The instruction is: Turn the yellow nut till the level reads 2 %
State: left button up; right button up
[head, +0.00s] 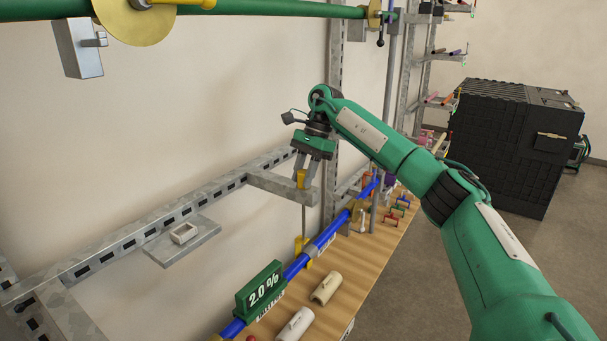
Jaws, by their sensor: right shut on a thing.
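The yellow nut (301,178) sits at the top of a thin vertical rod, at the end of a grey bracket. My right gripper (304,172) reaches down to it from above, shut on the nut, with one finger on each side. The rod runs down to a yellow clamp (304,248) around the blue pipe. My left gripper is not in view.
A wooden bench (362,257) runs below the blue pipe with beige half-shells (326,288) and small coloured clamps on it. A grey rail (150,232) runs along the wall. A green pipe (270,9) crosses above. A black crate (512,150) stands at the right on open floor.

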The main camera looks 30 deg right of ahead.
aim_at(304, 171)
jog(key=o, duration=1)
jog(key=b+v, duration=0.2)
jog(key=v, duration=0.3)
jog(key=shift+d+r, duration=0.1)
jog(key=shift+r, duration=0.25)
jog(key=p+v, duration=0.1)
jog(key=v, duration=0.7)
jog(key=shift+w+p, duration=0.1)
jog(key=shift+p, duration=0.25)
